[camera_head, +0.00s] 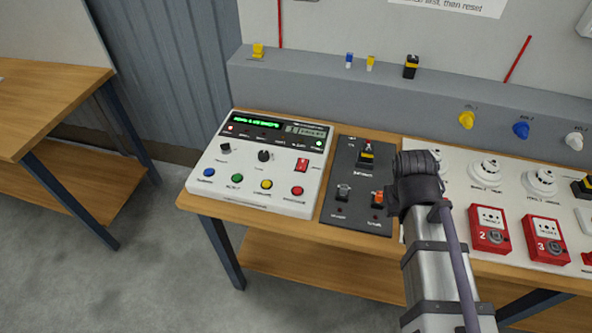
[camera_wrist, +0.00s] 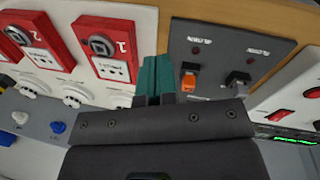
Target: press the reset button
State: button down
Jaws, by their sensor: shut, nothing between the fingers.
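The white control panel (camera_head: 262,180) lies on the left of the bench, with a lit green display (camera_head: 257,120). Along its front edge are a blue button (camera_head: 208,172), a green button (camera_head: 237,178), a yellow button (camera_head: 267,184) and a red button (camera_head: 297,190). Their labels are too small to read, so I cannot tell which one is reset. My gripper (camera_wrist: 154,78) shows its teal fingertips in the wrist view, shut and empty, between the red call points and the dark panel. In the head view my arm hides the fingers. The gripper is right of the control panel.
The dark panel (camera_head: 343,220) with raised switches sits right of the control panel. Farther right are red call points (camera_head: 489,228) and white round detectors (camera_head: 540,181). A grey ledge (camera_head: 310,87) with small coloured parts runs behind. A second table (camera_head: 45,100) stands left.

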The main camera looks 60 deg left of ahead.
jog(key=s+a+n+t, duration=0.2)
jog(key=s+a+n, duration=0.55)
jog(key=a, duration=0.75)
notch_tip(320, 180, up, 5)
jog(key=n+t+y, duration=0.4)
jog(key=n+t, duration=0.1)
jog(key=n, duration=0.7)
send_over(237, 179)
jog(key=shift+r, duration=0.1)
jog(key=shift+w, duration=0.1)
notch_tip(237, 179, down, 9)
jog(key=b, duration=0.8)
jog(key=shift+b, duration=0.35)
jog(key=shift+f+b, duration=0.4)
jog(key=shift+b, duration=0.05)
